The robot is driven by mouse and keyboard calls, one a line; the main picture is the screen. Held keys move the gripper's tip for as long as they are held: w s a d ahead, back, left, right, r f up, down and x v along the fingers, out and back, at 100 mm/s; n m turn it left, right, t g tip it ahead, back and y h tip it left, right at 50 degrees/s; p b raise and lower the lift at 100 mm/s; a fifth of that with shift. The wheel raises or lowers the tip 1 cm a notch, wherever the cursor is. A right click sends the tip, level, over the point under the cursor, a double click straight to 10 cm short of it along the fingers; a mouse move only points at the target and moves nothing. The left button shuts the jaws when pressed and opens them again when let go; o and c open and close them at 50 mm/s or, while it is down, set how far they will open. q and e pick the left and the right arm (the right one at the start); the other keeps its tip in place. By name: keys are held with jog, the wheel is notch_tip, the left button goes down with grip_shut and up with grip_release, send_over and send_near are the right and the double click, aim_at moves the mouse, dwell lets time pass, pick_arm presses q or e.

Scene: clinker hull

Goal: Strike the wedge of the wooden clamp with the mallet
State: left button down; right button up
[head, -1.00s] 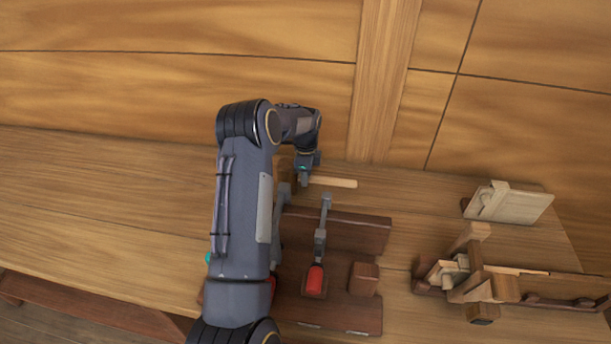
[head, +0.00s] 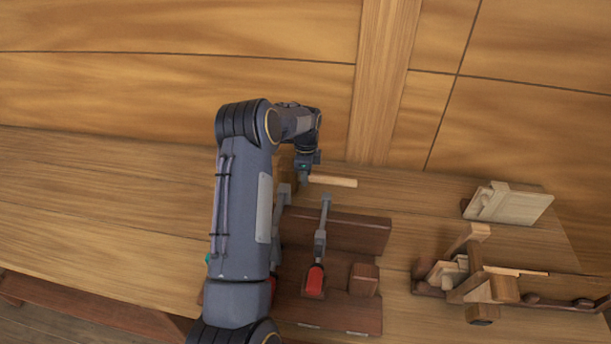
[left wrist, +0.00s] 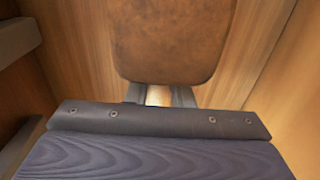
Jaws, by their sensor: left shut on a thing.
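My left gripper (head: 304,180) is shut on the mallet's pale handle (head: 333,181) near the back of the bench. The handle's free end points right. In the left wrist view, the mallet's brown rounded head (left wrist: 170,40) fills the upper middle, and a short piece of handle (left wrist: 158,95) shows between the fingers. In the head view my arm largely hides the mallet head. The wooden clamp (head: 476,262) stands at the right of the bench, well apart from the mallet. It has dark and pale parts. I cannot clearly single out its wedge. My right gripper is not in view.
A dark wooden fixture (head: 357,235) with red-handled toggle clamps (head: 314,280) lies in front of my gripper, partly behind my arm. A pale wooden block (head: 510,203) stands at the back right. A plank wall (head: 180,80) rises behind the bench. The bench's left side (head: 90,200) is clear.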

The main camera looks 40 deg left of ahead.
pick_arm(q)
jog(key=shift+r, duration=0.4)
notch_tip(320, 180, up, 6)
jog(key=p, duration=0.3)
jog(key=shift+f, duration=0.1)
jog(key=shift+r, duration=1.05)
jog(key=c, duration=1.9)
grip_release()
grip_shut()
